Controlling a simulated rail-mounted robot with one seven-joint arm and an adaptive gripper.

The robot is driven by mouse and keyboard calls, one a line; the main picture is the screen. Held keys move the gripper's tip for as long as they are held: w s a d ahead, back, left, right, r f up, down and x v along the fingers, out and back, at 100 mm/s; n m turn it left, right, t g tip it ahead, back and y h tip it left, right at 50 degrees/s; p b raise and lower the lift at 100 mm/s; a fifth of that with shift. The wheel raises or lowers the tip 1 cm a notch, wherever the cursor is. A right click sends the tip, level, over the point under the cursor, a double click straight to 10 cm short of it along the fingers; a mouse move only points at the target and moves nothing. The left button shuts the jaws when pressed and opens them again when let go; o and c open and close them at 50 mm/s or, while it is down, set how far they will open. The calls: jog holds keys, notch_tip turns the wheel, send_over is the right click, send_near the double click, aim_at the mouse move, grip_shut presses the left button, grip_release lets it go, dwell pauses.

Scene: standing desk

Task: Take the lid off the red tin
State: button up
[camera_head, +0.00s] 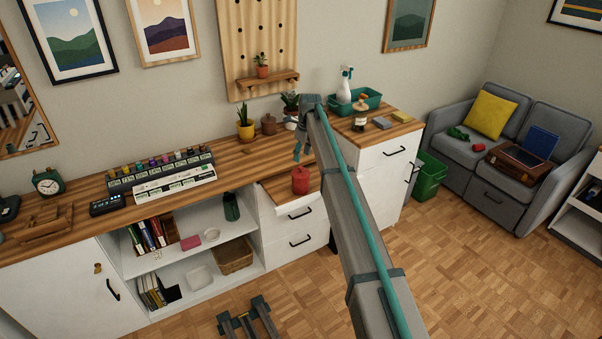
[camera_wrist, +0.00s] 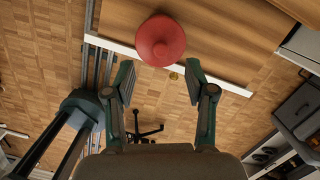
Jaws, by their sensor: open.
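The red tin (camera_head: 300,181) stands upright on a lower wooden top between the long desk and the white drawer unit. In the wrist view its round red lid (camera_wrist: 160,41) shows from above, with a small knob in the middle. The lid looks to be on the tin. My gripper (camera_wrist: 158,75) is open and empty, and its two fingertips point toward the tin, just short of it in the picture. In the head view my gripper (camera_head: 298,152) hangs above the tin; the exact gap is hard to tell.
A yellow plant pot (camera_head: 246,132) and a brown jar (camera_head: 268,124) stand on the desk behind. A green tray (camera_head: 354,103) with a spray bottle (camera_head: 345,85) sits on the right unit. The wooden top (camera_wrist: 225,25) around the tin is clear.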

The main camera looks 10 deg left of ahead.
aim_at(301, 167)
jog(key=shift+w+a+f+p, duration=0.15)
jog(key=shift+f+p, duration=0.55)
jog(key=shift+f, duration=1.1)
jog(key=shift+w+a+f+p, duration=0.15)
jog(key=shift+f+p, duration=0.5)
jog(key=shift+f, duration=1.1)
jog(key=shift+s, duration=0.1)
grip_shut()
